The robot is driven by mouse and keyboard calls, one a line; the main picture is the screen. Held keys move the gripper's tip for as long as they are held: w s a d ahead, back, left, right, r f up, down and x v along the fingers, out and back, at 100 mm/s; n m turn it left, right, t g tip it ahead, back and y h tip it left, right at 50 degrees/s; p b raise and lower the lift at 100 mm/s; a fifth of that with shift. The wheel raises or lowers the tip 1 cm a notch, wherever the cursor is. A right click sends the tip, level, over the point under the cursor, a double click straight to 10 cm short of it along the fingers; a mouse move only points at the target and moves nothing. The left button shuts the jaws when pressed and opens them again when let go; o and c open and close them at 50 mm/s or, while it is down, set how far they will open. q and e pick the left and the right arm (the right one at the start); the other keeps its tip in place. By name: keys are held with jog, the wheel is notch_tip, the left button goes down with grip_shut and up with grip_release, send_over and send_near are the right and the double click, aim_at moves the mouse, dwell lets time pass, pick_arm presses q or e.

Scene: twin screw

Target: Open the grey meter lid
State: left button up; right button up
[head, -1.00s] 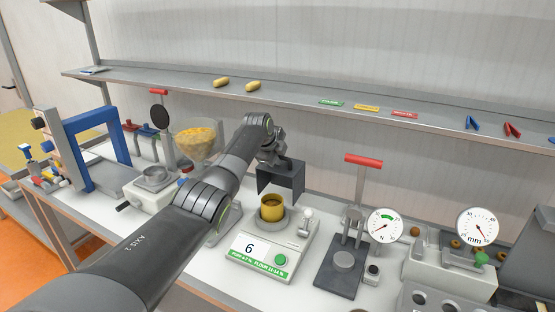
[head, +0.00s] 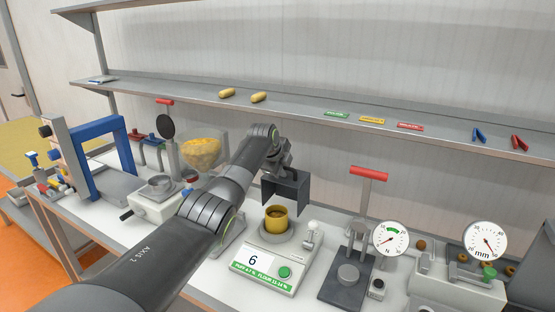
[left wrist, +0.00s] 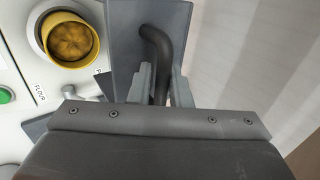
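The meter (head: 262,268) is a white box with a display reading 6 and a green button, at the centre of the bench in the head view. A yellow cup (head: 276,218) stands on it, and the cup also shows in the left wrist view (left wrist: 70,40). The dark grey lid (head: 286,193) stands raised behind and above the cup; its panel fills the upper middle of the left wrist view (left wrist: 122,45). My left gripper (left wrist: 162,85) is shut on the lid's dark curved handle (left wrist: 160,45). The head view hides its fingertips. My right gripper is not in view.
A press with a red handle (head: 369,173) and a round dial (head: 390,238) stand right of the meter. A hopper of yellow grains (head: 203,150) and a blue frame (head: 97,130) stand left. A shelf (head: 300,105) runs along the wall behind.

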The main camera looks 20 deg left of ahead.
pick_arm(q)
jog(key=b+v, duration=0.5)
jog(key=v, duration=1.2)
jog(key=shift+s+r, duration=0.1)
